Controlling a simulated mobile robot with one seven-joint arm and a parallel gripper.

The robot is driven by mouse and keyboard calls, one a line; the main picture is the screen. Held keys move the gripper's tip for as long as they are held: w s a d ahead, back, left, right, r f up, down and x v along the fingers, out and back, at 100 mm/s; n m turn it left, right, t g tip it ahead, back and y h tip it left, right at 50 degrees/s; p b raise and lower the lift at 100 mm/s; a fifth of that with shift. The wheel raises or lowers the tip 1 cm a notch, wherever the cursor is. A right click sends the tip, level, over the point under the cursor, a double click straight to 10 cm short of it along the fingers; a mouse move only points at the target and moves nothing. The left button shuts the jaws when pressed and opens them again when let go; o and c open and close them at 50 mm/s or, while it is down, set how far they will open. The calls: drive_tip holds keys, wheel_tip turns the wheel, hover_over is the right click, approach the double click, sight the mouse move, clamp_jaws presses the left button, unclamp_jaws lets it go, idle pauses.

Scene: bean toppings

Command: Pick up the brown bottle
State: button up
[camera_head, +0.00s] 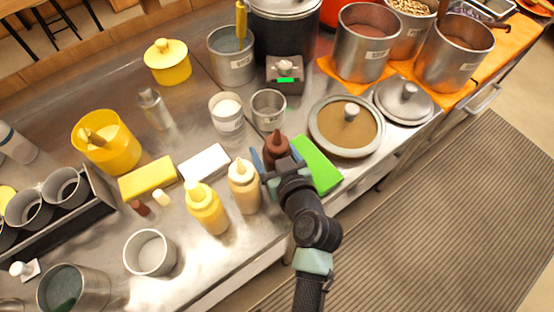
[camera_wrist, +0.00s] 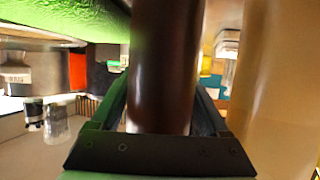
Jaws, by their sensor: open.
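The brown bottle (camera_head: 277,148) stands upright on the steel counter in the head view, right of the cream bottle. In the wrist view the brown bottle (camera_wrist: 163,65) fills the middle, between my two fingers. My gripper (camera_head: 269,168) is around the bottle at its side, with the fingers open. In the wrist view my gripper (camera_wrist: 165,115) shows a finger on each side of the bottle. Whether either finger touches it I cannot tell. The bottle's lower part is partly hidden by my gripper in the head view.
The cream bottle (camera_head: 243,186) stands close on the left, with a yellow bottle (camera_head: 206,208) beyond it. A green block (camera_head: 316,164) lies close on the right. A lidded pan (camera_head: 346,126) and small metal cups (camera_head: 268,109) stand behind. The counter's front edge is near my arm.

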sight(276, 130)
drive_tip(key=shift+r, duration=0.1)
drive_tip(key=c, duration=0.5)
wheel_tip(276, 130, up, 10)
drive_tip(key=shift+p, duration=0.35)
drive_tip(key=shift+c, duration=0.2)
drive_tip(key=o, duration=0.4)
drive_tip(key=shift+c, duration=1.4)
